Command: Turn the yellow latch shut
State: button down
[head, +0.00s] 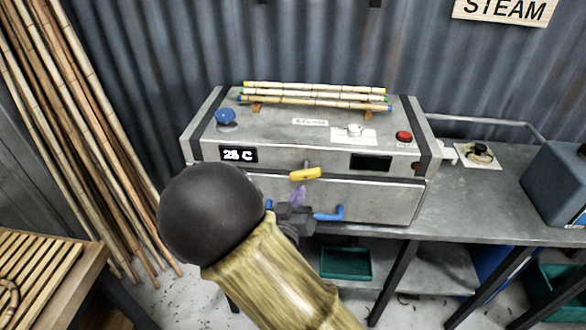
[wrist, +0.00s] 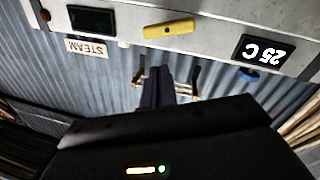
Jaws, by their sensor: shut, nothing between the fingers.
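The yellow latch (head: 305,174) is on the front of the grey steam box (head: 375,200), at the seam between lid and front panel. It lies nearly level, its right end a little higher in the head view. In the wrist view the latch (wrist: 169,28) shows beyond my fingers, lying crosswise. My gripper (head: 298,193) is just below the latch in the head view, with dark purple fingers together and empty. In the wrist view the fingers (wrist: 160,82) appear apart from the latch; whether they touch it is not clear. My arm hides the box's lower left front.
The lid carries bamboo poles (head: 315,97), a blue knob (head: 225,116) and a red button (head: 404,136). The display (head: 238,154) reads 25 C.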

jog(key=a+r+n+g+y+p, duration=0.1)
jog(key=a+r+g+y, duration=0.1)
jog(key=a+r, duration=0.2)
jog(key=shift+s+a+r, duration=0.15)
jog(key=shift+a+r, duration=0.1)
jog(key=shift+r, duration=0.2)
